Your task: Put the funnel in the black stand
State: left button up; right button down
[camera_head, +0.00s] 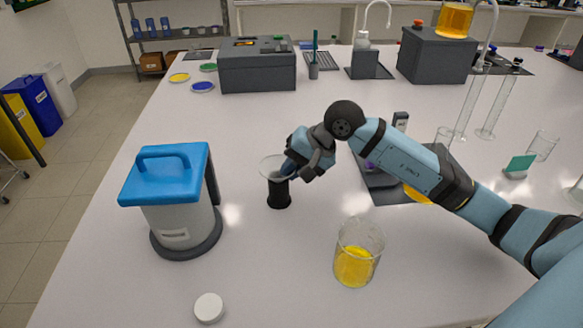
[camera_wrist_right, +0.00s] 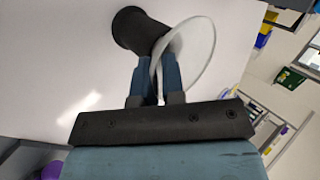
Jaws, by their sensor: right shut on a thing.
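The pale, see-through funnel (camera_head: 270,165) is at the top of the black stand (camera_head: 279,195), its wide rim facing up. The stand is upright on the white table. My right gripper (camera_head: 289,168) reaches in from the right and is shut on the funnel's side. In the right wrist view the gripper's blue fingers (camera_wrist_right: 156,78) pinch the funnel (camera_wrist_right: 196,52) near its rim, and the black stand (camera_wrist_right: 137,28) lies right behind it, in line with it. I cannot tell how deep the funnel's stem sits in the stand. My left gripper is not in view.
A blue-lidded grey container (camera_head: 178,215) stands left of the stand. A beaker of yellow liquid (camera_head: 356,258) is at front right, and a white cap (camera_head: 209,308) lies at the front. A dark grey device (camera_head: 381,178) is behind my right arm. The table just before the stand is clear.

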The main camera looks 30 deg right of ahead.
jog(key=c, duration=1.1)
grip_release()
jog(key=shift+c, duration=0.2)
jog(key=v, duration=1.3)
jog(key=shift+s+r+b, duration=0.2)
jog(key=shift+r+b, duration=0.1)
jog(key=shift+b, duration=0.05)
jog(key=shift+d, duration=0.1)
